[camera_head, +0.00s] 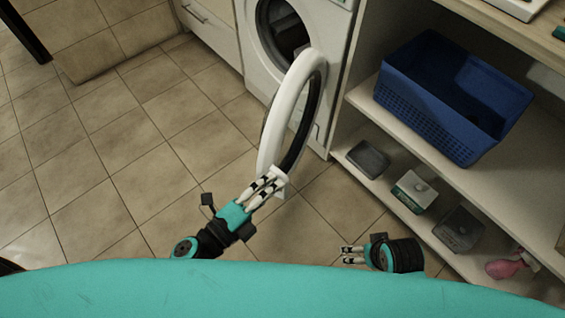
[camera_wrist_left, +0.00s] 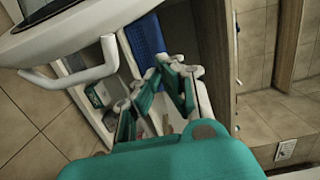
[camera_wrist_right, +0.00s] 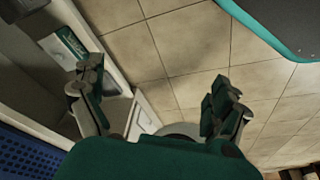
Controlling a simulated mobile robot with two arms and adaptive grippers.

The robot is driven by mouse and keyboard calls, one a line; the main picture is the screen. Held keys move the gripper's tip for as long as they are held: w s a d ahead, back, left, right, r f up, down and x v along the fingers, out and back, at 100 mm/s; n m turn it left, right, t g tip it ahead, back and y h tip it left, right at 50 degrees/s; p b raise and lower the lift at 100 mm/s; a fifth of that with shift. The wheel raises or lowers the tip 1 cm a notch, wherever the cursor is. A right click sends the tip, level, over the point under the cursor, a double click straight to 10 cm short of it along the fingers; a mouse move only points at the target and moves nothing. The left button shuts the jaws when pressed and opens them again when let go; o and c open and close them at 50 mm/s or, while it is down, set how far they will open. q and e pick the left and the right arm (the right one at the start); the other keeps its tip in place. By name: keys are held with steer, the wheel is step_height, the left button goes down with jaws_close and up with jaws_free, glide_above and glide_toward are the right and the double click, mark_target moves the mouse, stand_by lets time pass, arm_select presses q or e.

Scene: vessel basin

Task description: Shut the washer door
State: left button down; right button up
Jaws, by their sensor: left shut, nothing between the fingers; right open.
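The white washer (camera_head: 332,45) stands at the top centre of the head view, its dark drum opening (camera_head: 285,32) uncovered. Its round white-rimmed door (camera_head: 290,92) stands open, swung out towards me. My left gripper (camera_head: 272,181) is shut and empty at the door's near edge, by the white handle; I cannot tell whether it touches. In the left wrist view the door handle (camera_wrist_left: 75,77) shows to the left of the left gripper (camera_wrist_left: 160,88). My right gripper (camera_head: 350,255) is open and empty, low at right of centre, away from the door. It also shows in the right wrist view (camera_wrist_right: 158,95).
A shelf unit (camera_head: 410,165) stands to the right, with a blue basket (camera_head: 450,95) and several small items, including a grey scale-like box (camera_head: 460,229) and a pink bottle (camera_head: 507,267). A white cabinet (camera_head: 212,25) adjoins the washer. The tiled floor (camera_head: 130,140) at left is clear.

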arm_select(q)
steer(key=w+d+p, duration=0.1)
steer(key=w+d, duration=0.1)
steer(key=w, duration=0.7)
steer(key=shift+d+r, duration=0.15)
steer(key=shift+d, duration=0.15)
arm_select(e)
steer(key=shift+f, duration=1.3)
arm_select(q)
steer(key=shift+a, duration=0.2)
arm_select(e)
steer(key=shift+s, duration=0.1)
